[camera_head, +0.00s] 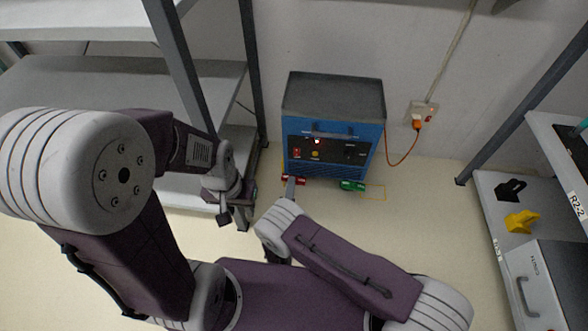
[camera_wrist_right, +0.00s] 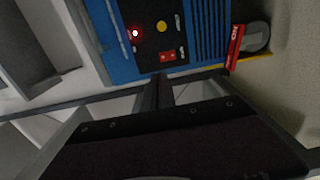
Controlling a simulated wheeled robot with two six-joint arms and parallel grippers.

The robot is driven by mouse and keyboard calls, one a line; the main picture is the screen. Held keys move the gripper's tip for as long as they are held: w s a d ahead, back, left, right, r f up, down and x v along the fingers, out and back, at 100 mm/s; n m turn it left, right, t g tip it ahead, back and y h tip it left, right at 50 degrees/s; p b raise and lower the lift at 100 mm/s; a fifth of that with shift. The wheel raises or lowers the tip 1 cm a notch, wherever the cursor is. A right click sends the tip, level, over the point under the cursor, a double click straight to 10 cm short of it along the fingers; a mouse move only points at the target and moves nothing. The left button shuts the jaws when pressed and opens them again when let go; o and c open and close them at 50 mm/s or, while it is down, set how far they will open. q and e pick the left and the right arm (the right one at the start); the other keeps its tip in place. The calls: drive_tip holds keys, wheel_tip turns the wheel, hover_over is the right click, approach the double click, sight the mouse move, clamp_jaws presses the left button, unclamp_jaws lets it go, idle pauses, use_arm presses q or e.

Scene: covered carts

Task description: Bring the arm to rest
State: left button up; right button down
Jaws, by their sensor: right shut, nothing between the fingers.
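My right gripper (camera_head: 290,188) is in front of the blue machine in the head view, its fingers together and empty. In the right wrist view its closed fingers (camera_wrist_right: 160,92) point at the lower edge of the machine's front panel. My left gripper (camera_head: 236,204) hangs beside the grey shelf's front post; whether its fingers are apart is unclear at this size. The upper links of both my arms cover much of the lower head view.
The blue machine (camera_head: 333,140) stands by the wall with a red light lit. A red clamp-like part (camera_head: 299,180) and a green one (camera_head: 352,186) are near its base. Shelving (camera_head: 120,85) is left; a right rack (camera_head: 483,190) holds a yellow part (camera_head: 521,221).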

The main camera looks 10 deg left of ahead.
drive_tip(key=shift+s, duration=0.5)
